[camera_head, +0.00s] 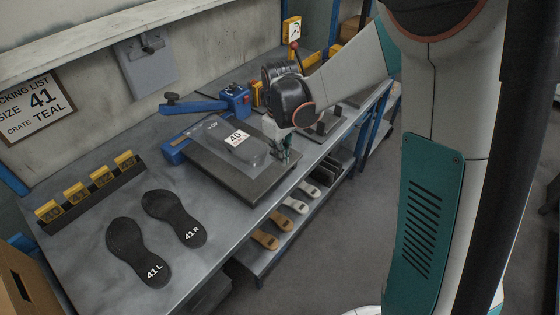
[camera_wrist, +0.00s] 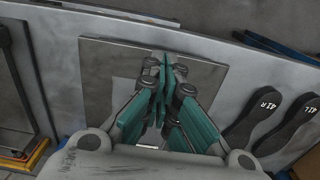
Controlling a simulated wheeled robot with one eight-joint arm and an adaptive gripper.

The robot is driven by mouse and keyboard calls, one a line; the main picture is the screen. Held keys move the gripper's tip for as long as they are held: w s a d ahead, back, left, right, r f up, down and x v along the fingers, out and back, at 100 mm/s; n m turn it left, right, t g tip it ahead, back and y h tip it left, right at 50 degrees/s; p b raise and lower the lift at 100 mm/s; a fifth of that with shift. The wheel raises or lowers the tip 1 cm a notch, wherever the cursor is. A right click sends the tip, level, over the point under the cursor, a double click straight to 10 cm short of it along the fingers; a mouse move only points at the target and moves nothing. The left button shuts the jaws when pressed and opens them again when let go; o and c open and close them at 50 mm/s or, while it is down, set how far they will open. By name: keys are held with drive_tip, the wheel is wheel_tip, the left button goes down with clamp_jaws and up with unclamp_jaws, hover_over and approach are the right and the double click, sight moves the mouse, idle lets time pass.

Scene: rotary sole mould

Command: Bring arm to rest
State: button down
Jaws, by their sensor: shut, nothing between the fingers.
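My gripper (camera_head: 285,157) hangs at the end of my bent arm over the right edge of the mould plate. Its teal fingers (camera_wrist: 162,75) are closed together in the wrist view with nothing between them. The dark flat plate (camera_head: 225,178) lies on the bench and carries a grey block marked 40 (camera_head: 240,143). The plate (camera_wrist: 96,62) also shows behind the fingers in the wrist view. I cannot tell whether the fingers touch it.
Black soles 41 L (camera_head: 133,250) and 41 R (camera_head: 174,215) lie on the metal bench (camera_head: 85,262). A rack of yellow tags (camera_head: 92,195) stands behind them. A blue clamp device (camera_head: 236,98) sits behind the plate. Tan and white soles (camera_head: 265,239) lie on a lower shelf.

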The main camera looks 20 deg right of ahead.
drive_tip(key=shift+s+d+r+p, duration=0.1)
drive_tip(key=shift+r+p, duration=0.2)
drive_tip(key=shift+r, duration=1.05)
drive_tip(key=shift+s+d+r+p, duration=0.1)
drive_tip(key=shift+r+p, duration=0.15)
drive_tip(key=shift+r, duration=1.05)
drive_tip(key=s+d+r+m+t, duration=0.1)
drive_tip(key=s+r+m+t, duration=0.2)
drive_tip(key=s, duration=0.6)
drive_tip(key=s+d+r+m+t+b, duration=0.1)
drive_tip(key=s+d+r+m+t, duration=0.1)
drive_tip(key=s+r, duration=0.4)
drive_tip(key=s+m+t, duration=0.1)
drive_tip(key=s+t, duration=0.1)
drive_tip(key=s, duration=0.2)
drive_tip(key=shift+s+d+r+m, duration=0.25)
drive_tip(key=shift+s+r+m, duration=0.05)
drive_tip(key=shift+r+m, duration=0.1)
